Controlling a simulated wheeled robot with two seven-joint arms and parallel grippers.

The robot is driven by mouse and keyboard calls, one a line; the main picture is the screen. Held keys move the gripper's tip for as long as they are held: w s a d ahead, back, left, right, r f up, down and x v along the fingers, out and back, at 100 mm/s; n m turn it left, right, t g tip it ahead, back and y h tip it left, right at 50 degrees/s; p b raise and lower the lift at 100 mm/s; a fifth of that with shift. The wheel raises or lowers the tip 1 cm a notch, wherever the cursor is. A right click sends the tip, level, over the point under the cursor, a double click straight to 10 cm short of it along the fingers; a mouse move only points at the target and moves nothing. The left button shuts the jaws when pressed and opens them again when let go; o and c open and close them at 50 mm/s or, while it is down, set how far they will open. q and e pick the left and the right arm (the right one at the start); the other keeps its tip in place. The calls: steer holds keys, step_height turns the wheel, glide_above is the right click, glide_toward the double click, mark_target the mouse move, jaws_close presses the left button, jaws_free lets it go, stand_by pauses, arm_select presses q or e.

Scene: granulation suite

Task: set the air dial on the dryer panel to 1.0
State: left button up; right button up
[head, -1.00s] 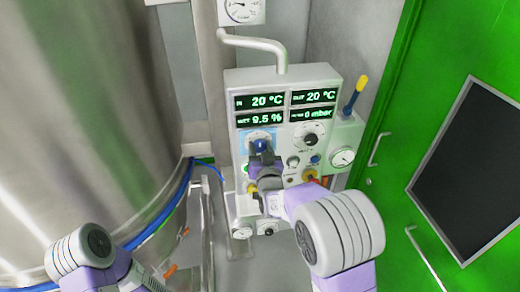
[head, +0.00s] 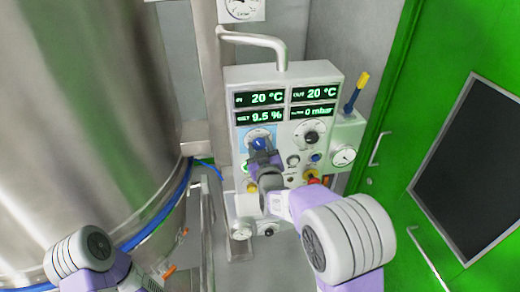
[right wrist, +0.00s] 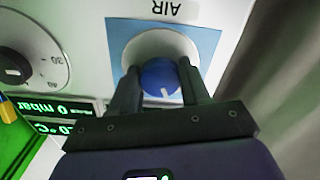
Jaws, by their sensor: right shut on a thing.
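The dryer panel (head: 238,170) is a pale box with green readouts. Its air dial (head: 258,143) is a blue knob on a blue square plate at the panel's left. In the right wrist view the air dial (right wrist: 160,78) shows a white pointer mark under the upside-down word AIR. My right gripper (head: 262,155) reaches the dial from below and in front. Its two fingers (right wrist: 160,70) are shut on the dial, one on each side. The scale around the knob cannot be read. My left arm is at the lower left; its gripper is out of view.
A second, black-and-white dial (head: 311,138) sits right of the air dial; it also shows in the right wrist view (right wrist: 25,65). A yellow-tipped lever (head: 356,92) and a gauge (head: 343,156) are at the panel's right. A large steel vessel (head: 90,120) stands left, a green door (head: 400,150) right.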

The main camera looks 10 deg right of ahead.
steer(key=n, duration=0.6)
steer(key=shift+n, duration=0.4)
stand_by(0.4)
steer(key=o, duration=1.1)
steer(key=shift+c, duration=0.2)
steer(key=shift+s, duration=0.15)
steer(key=s, duration=0.7)
steer(key=shift+s+b, duration=0.2)
steer(key=shift+b, duration=0.1)
